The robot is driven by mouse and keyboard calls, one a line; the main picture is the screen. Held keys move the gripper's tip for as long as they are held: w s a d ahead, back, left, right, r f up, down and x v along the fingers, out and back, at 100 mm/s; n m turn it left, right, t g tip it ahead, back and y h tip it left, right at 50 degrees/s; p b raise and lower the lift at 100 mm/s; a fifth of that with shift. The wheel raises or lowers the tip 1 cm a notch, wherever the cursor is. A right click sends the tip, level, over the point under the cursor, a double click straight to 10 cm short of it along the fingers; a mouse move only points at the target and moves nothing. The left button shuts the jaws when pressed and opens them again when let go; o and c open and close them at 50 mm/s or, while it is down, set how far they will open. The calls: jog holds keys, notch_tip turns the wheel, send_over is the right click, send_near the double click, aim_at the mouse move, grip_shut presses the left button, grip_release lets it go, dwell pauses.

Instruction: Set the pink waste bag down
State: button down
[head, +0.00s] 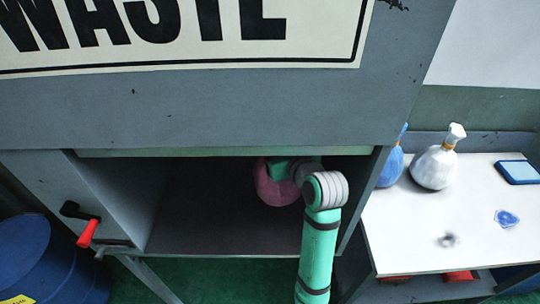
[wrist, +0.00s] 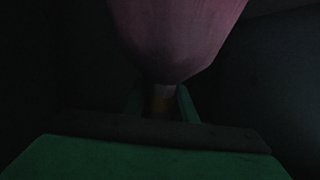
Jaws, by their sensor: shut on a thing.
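The pink waste bag (head: 276,186) is inside the open compartment of the grey waste cabinet (head: 230,118), near its right side. My gripper reaches in from the front and is partly hidden behind my wrist and the bag in the head view. In the dark wrist view, the pink bag (wrist: 180,38) fills the upper middle. Its narrow neck sits between the fingers of my gripper (wrist: 161,103), which are shut on it. In the head view the bag appears above the compartment floor (head: 220,240). I cannot tell whether it touches any surface.
A white table (head: 400,240) on the right holds a white bag (head: 434,168), a blue bag (head: 390,168) and a blue tablet-like item (head: 518,172). The compartment's left part is empty.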

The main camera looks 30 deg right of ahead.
jog(key=shift+w+d+r, duration=0.1)
jog(key=shift+w+d, duration=0.1)
jog(key=shift+w, duration=0.05)
jog(key=shift+w+f, duration=0.15)
jog(key=shift+f, duration=0.25)
notch_tip(320, 180, down, 6)
jog(key=shift+f, duration=0.15)
jog(key=shift+w, duration=0.1)
jog(key=c, duration=1.5)
grip_release()
jog(key=shift+f, duration=0.15)
jog(key=shift+o, duration=0.2)
